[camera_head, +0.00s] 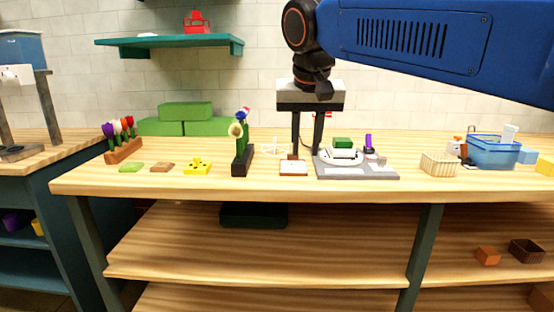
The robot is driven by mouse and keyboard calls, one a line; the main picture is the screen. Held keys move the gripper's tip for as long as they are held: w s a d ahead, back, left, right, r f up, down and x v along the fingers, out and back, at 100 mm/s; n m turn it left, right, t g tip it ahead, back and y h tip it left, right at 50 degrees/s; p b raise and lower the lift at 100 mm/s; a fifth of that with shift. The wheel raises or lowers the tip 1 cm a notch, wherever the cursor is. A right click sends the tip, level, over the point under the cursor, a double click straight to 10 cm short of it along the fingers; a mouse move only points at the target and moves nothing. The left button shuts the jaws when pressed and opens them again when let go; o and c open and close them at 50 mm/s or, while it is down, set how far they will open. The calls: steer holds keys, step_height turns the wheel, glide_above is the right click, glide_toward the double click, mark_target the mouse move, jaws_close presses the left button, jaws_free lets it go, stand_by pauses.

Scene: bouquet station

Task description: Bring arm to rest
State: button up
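My gripper (306,151) hangs from my blue arm in the upper middle, pointing down over the wooden workbench (220,183). Its two dark fingers are apart, with only background visible between them. The fingertips appear just above or behind a small white-and-brown block (293,166); I cannot tell the exact gap. A grey base (357,172) bearing a white dish and a green block is right of the fingers.
A dark flower holder (243,165) stands left of the fingers. A tulip rack (123,151) and green blocks (185,111) are farther left. A wicker basket (440,164) and blue basket (491,153) stand right. A teal shelf (170,42) hangs on the wall.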

steer(key=s+d+f, duration=1.1)
steer(key=f, duration=0.3)
steer(key=s+d+f, duration=1.1)
steer(key=f, duration=0.4)
steer(key=shift+s+d+f, duration=0.15)
steer(key=shift+s+d, duration=0.15)
steer(key=shift+s, duration=0.1)
